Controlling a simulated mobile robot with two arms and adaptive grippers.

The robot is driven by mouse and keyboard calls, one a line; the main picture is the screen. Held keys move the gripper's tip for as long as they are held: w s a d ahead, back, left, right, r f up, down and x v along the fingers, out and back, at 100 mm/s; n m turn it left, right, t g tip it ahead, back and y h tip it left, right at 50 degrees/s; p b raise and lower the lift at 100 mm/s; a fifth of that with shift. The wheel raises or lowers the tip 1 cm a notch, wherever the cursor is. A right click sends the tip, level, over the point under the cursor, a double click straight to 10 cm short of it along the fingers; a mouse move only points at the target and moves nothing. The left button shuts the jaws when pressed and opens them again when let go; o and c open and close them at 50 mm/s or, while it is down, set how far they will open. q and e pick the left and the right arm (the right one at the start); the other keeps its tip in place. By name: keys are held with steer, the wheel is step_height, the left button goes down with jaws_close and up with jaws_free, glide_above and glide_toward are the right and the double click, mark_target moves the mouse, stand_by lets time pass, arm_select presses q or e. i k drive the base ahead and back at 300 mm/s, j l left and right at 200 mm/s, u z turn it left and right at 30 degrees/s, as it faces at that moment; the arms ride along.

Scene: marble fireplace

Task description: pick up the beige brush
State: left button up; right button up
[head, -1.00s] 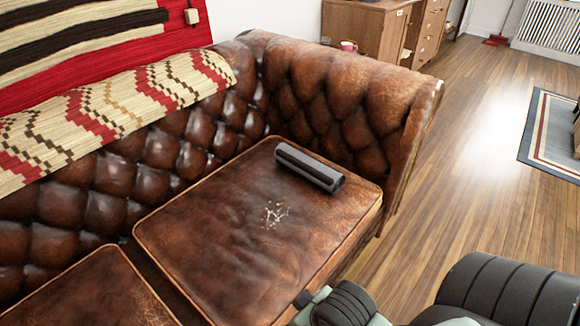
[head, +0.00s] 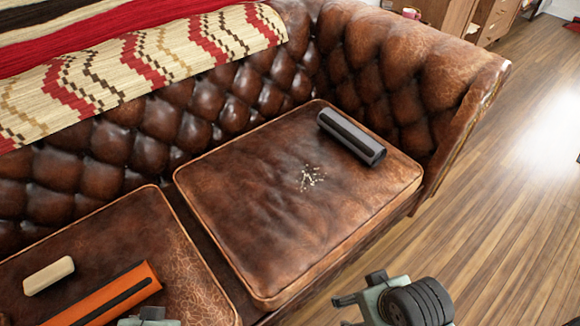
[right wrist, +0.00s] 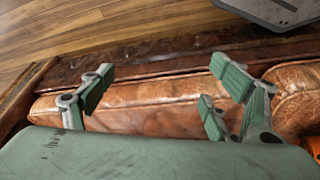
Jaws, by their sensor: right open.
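The beige brush (head: 48,276) is a small rounded pale block lying on the left seat cushion of the brown leather sofa, at the lower left of the head view. My right gripper (head: 358,288) is in front of the sofa at the bottom of the head view, well to the right of the brush. In the right wrist view it (right wrist: 160,82) is open and empty, with the sofa's front edge beyond its fingers. A small part that looks like my left gripper (head: 148,318) shows at the bottom edge; its jaws are cut off.
An orange object with a black slot (head: 108,294) lies beside the brush, to its right. A dark grey object (head: 352,138) and pale crumbs (head: 311,177) are on the right cushion (head: 255,225). The tufted backrest and armrest (head: 400,75) rise behind. Wooden floor is open at right.

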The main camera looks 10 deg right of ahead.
mark_target(38, 284)
steer(key=u, duration=1.7)
